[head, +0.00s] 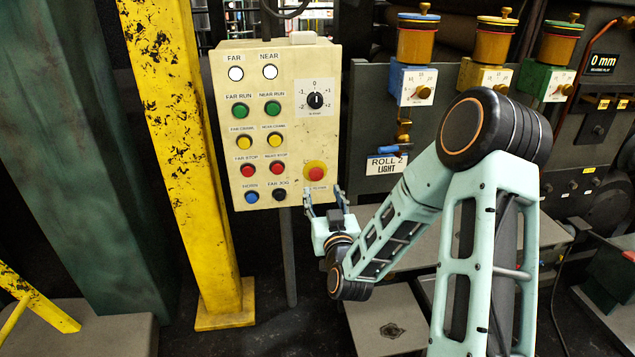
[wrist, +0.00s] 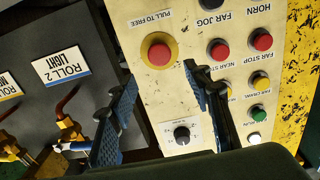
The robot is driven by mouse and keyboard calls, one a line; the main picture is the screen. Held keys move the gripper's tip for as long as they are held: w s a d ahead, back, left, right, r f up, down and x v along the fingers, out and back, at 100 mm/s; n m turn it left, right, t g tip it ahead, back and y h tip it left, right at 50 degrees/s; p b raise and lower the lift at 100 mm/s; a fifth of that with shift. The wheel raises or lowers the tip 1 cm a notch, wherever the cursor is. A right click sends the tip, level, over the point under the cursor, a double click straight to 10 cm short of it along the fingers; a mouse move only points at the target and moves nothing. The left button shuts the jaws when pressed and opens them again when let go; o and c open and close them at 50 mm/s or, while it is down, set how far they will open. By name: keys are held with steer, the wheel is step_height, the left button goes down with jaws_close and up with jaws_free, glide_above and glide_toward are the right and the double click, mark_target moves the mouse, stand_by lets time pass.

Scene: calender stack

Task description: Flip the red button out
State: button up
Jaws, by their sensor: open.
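The large red button (head: 316,170), a mushroom knob on a yellow ring, sits at the lower right of the cream control panel (head: 316,135). In the wrist view, where the panel appears upside down, the red button (wrist: 159,52) is under a label reading "PULL TO FREE". My gripper (head: 323,196) is open and empty, just below the button in the head view. In the wrist view my gripper (wrist: 160,76) has one blue-black finger to each side, with the button just past the gap between the tips. I see no contact with the button.
Smaller red stop buttons (head: 248,170) and other coloured buttons sit to the left on the panel. A black rotary knob (head: 316,100) is above. A yellow post (head: 185,140) stands left. A "ROLL 2 LIGHT" sign (head: 385,165) and valves are to the right.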

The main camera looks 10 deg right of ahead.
mark_target(316, 175)
steer(key=w+b, duration=0.1)
steer(key=w, duration=0.7)
steer(key=shift+w, duration=0.35)
jaws_close()
